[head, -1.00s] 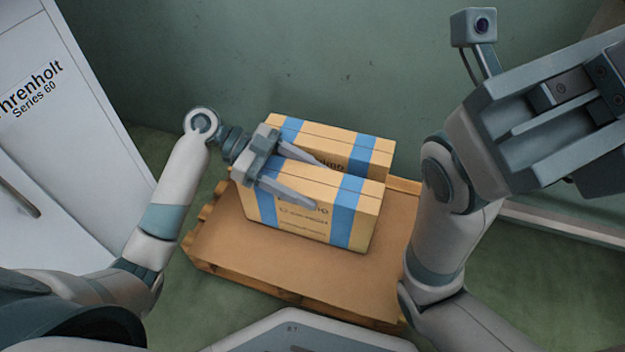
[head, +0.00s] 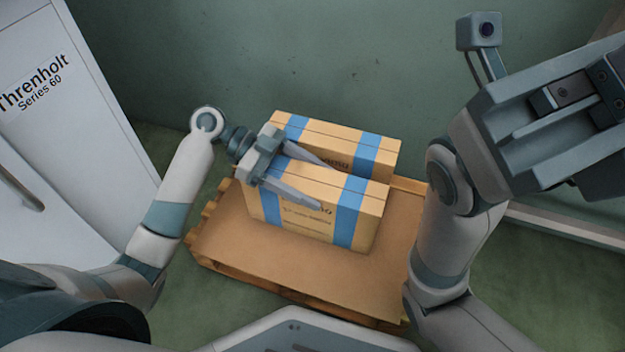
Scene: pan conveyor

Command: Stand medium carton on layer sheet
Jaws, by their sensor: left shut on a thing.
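A tan carton with two blue bands (head: 312,230) is upright over the brown layer sheet (head: 300,270) on a wooden pallet. My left gripper (head: 324,184) is shut on this carton, one finger along its front face and the other behind it. I cannot tell whether the carton's base touches the sheet. A second carton of the same look (head: 345,137) stands close behind it, partly hidden by the front carton and the gripper. My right gripper (head: 590,130) shows at the upper right, away from the cartons; its fingertips are not clearly visible.
The wooden pallet (head: 240,283) shows its edge along the front and left. The front part of the sheet is bare. A white cabinet (head: 70,130) stands at the left and a green wall (head: 250,55) is behind.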

